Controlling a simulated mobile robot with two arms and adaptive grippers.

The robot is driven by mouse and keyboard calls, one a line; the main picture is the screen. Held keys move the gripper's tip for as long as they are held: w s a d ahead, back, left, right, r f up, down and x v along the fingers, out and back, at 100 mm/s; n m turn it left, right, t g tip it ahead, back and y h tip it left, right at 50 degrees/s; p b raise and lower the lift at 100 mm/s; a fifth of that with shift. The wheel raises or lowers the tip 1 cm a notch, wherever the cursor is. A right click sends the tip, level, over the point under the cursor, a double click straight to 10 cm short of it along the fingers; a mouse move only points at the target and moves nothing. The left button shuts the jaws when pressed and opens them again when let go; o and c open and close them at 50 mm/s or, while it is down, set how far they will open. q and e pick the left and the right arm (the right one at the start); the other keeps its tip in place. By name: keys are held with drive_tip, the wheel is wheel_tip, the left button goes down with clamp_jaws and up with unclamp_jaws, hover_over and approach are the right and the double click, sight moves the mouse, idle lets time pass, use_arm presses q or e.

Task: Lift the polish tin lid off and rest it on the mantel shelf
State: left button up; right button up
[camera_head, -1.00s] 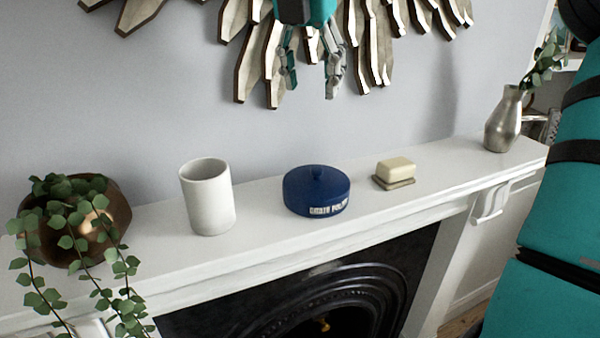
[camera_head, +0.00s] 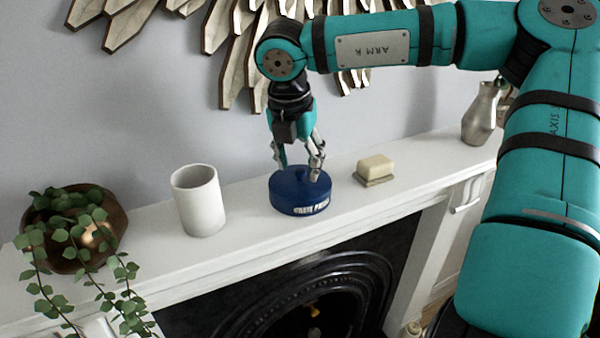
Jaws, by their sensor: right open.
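The blue polish tin (camera_head: 299,202) stands on the white mantel shelf (camera_head: 250,222), with white lettering on its front. Its lid (camera_head: 286,183) is on top, with a small knob partly hidden by my fingers. My right gripper (camera_head: 297,175) points down right above the lid, its open fingers on either side of the knob. I cannot tell whether the fingertips touch the lid. My left gripper is out of view.
Left of the tin stands a white cup (camera_head: 198,203), and farther left a brown bowl with a trailing plant (camera_head: 75,232). A soap bar on a dish (camera_head: 374,170) sits to the right, then a metal vase (camera_head: 481,115). Shelf between cup and tin is clear.

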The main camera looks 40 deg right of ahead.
drive_tip(key=shift+x, duration=0.95)
drive_tip(key=shift+d, duration=0.15)
drive_tip(key=shift+c, duration=0.4)
drive_tip(key=shift+r, duration=0.1)
drive_tip(key=shift+c, duration=1.2)
clamp_jaws()
